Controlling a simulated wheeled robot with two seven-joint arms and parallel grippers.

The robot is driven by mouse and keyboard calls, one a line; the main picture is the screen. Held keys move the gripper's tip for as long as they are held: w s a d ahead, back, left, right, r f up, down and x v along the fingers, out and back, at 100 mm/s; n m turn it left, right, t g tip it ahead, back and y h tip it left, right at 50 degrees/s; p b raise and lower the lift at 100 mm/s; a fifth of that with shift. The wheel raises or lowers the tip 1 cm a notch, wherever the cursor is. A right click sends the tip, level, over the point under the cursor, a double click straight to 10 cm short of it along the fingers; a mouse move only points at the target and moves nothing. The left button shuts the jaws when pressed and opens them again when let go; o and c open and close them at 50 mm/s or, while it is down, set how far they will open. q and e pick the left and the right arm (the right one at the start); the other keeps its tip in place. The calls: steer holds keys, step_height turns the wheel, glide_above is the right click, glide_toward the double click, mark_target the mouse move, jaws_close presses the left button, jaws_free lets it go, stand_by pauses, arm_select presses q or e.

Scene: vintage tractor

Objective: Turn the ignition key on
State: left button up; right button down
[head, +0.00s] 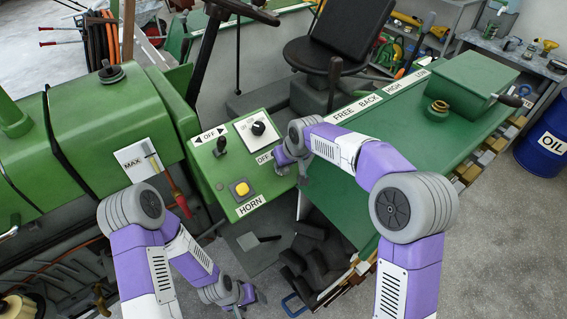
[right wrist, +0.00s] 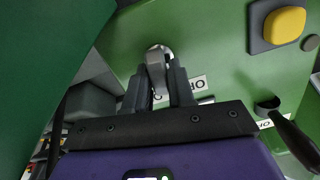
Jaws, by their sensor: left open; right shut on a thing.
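The ignition key (right wrist: 156,72) is a grey metal piece in a round socket on the green control panel (head: 222,170), in the right wrist view. My right gripper (right wrist: 157,88) has its two dark fingers on either side of the key and is shut on it. In the head view my right gripper (head: 283,166) is at the panel's right edge beside an OFF label and hides the key. The OFF label (right wrist: 192,86) is partly covered by a finger in the right wrist view. My left gripper (head: 242,298) is open and empty, low over the floor area.
The panel also carries a yellow horn button (head: 242,188), a black lever (head: 220,147) and a black knob (head: 258,128). A red-handled lever (head: 180,200) stands left of the panel. The seat (head: 340,35) is behind, and a green fender (head: 400,125) lies right.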

steer(key=shift+r, duration=0.1)
stand_by(0.3)
steer(key=c, duration=1.1)
jaws_free()
steer(key=shift+v, duration=3.8)
